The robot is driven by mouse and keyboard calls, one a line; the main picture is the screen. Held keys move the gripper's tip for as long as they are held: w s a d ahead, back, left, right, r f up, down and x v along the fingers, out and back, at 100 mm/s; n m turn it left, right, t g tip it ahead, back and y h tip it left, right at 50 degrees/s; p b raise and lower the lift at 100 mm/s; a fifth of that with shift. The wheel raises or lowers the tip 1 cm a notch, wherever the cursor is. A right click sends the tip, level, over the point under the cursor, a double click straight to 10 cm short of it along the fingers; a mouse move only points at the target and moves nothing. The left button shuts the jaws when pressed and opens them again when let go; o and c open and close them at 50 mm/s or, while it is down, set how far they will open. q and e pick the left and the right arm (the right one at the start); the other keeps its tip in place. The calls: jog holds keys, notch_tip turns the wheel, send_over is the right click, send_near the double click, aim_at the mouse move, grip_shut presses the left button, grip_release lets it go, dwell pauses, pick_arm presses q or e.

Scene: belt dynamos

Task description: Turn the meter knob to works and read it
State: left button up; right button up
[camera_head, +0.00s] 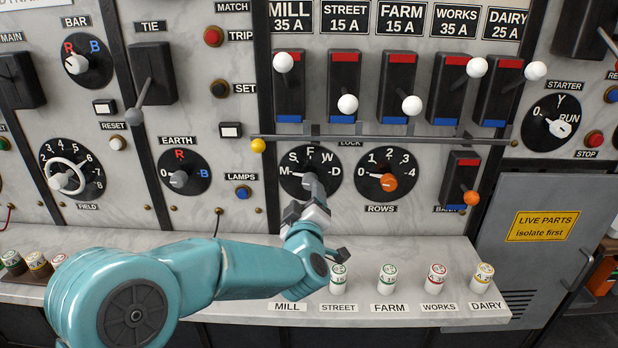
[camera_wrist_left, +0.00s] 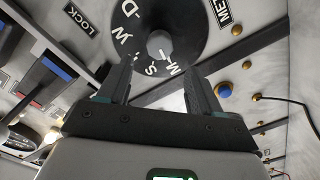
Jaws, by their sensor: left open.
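The meter knob's black dial (camera_head: 325,157), lettered M, S, F, W and D, is on the marble panel just under the long bar. Contact cannot be told. No meter face shows. My right gripper is out of view.
The orange rows knob (camera_head: 388,182) is close on the right, the earth knob (camera_head: 180,179) on the left. A bar (camera_head: 390,142) and several white-balled switches are above. Several labelled fuses, such as the farm one (camera_head: 387,278), stand on the ledge below.

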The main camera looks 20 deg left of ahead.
aim_at(308, 183)
pick_arm(q)
jog(key=p+x, duration=0.1)
jog(key=x, duration=0.5)
jog(key=shift+w+f, duration=0.1)
jog(key=shift+w, duration=0.25)
jog(key=shift+w+a+p, duration=0.15)
jog(key=shift+w+p, duration=0.15)
jog(key=shift+w, duration=0.2)
jog(key=c, duration=1)
